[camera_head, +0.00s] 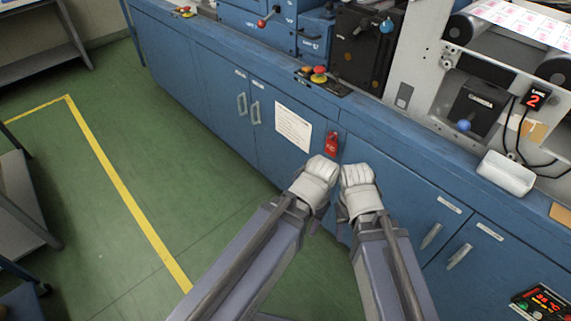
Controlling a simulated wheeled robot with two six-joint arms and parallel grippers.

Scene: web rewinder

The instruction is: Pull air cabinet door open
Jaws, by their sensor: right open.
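A long blue cabinet base has several closed doors with small labels too small to read, so I cannot tell which is the air cabinet door. One door pair (268,145) at the centre has two upright grey handles (248,108). A right door (400,190) has a slanted grey handle (431,236), and another door (500,265) beside it has a similar handle (459,256). My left gripper (322,168) and my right gripper (355,176) are side by side in front of the cabinet, away from the handles. The right is open; the left's fingers are unclear. Neither visibly holds anything.
A red push-button box (319,75) sits on the ledge. Grey shelving (40,40) stands far left.

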